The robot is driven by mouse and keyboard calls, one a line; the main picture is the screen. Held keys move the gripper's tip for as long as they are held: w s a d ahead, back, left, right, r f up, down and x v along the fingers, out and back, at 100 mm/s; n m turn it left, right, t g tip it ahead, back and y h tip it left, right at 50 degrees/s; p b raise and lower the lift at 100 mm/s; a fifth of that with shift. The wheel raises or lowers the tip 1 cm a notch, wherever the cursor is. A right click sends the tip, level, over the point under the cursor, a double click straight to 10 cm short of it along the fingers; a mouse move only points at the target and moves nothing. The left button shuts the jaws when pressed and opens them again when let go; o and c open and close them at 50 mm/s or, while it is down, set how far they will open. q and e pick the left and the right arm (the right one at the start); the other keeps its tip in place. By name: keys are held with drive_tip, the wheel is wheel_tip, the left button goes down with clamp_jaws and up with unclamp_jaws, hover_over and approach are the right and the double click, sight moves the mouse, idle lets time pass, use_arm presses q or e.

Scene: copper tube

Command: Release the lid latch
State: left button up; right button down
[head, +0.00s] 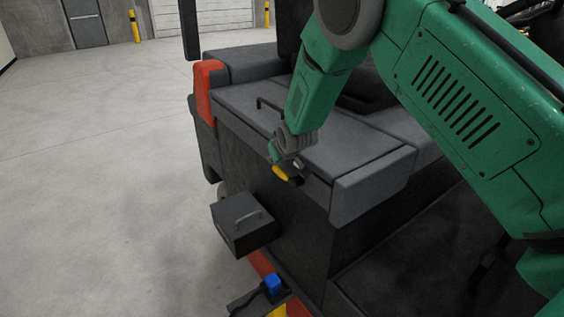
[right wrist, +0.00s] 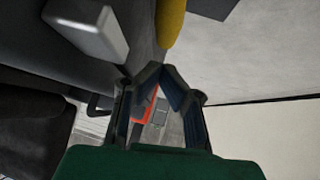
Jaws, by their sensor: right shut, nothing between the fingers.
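The grey lid (head: 345,150) is closed flat on top of the dark vehicle in the head view, with a black handle (head: 258,103) at its far end. A rounded yellow piece (head: 281,173), probably the latch, shows at the lid's front edge, just below my right wrist. It also shows at the top of the right wrist view (right wrist: 170,22), beyond the fingertips. A pale grey block (right wrist: 88,28) is left of it there. My right gripper (right wrist: 161,68) is shut and empty, its dark fingertips together and apart from the yellow piece. The head view mostly hides its fingers. My left gripper is not visible.
A blue connector (head: 272,283) is lower down. A red corner post (head: 205,88) stands at the far end. The concrete floor at left is clear.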

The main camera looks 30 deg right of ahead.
drive_tip(key=shift+a+r+b, duration=0.95)
drive_tip(key=shift+r+b, duration=0.05)
drive_tip(key=shift+r, duration=4.55)
drive_tip(key=s+a+f+g+b, duration=0.1)
drive_tip(key=s+f+b, duration=0.1)
drive_tip(key=s+f, duration=0.65)
drive_tip(key=s+a+f+g+b, duration=0.1)
drive_tip(key=s+f+g+b, duration=0.3)
drive_tip(key=f, duration=0.8)
drive_tip(key=s+a+f+t+b, duration=0.1)
drive_tip(key=s+f, duration=0.6)
drive_tip(key=f, duration=0.3)
use_arm(q)
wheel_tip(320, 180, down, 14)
drive_tip(key=b, duration=0.6)
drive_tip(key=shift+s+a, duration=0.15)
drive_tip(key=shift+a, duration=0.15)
use_arm(e)
drive_tip(key=s+a+f+g, duration=0.1)
drive_tip(key=s+f, duration=0.4)
drive_tip(key=s, duration=0.4)
drive_tip(key=s+a+f+g+y, duration=0.1)
drive_tip(key=s+f, duration=0.4)
drive_tip(key=s, duration=0.5)
drive_tip(key=s+a+f+g, duration=0.1)
drive_tip(key=s+f+g, duration=0.1)
drive_tip(key=s+f, duration=0.3)
drive_tip(key=s, duration=0.4)
drive_tip(key=shift+s+a+n+y, duration=0.3)
drive_tip(key=shift+a, duration=0.1)
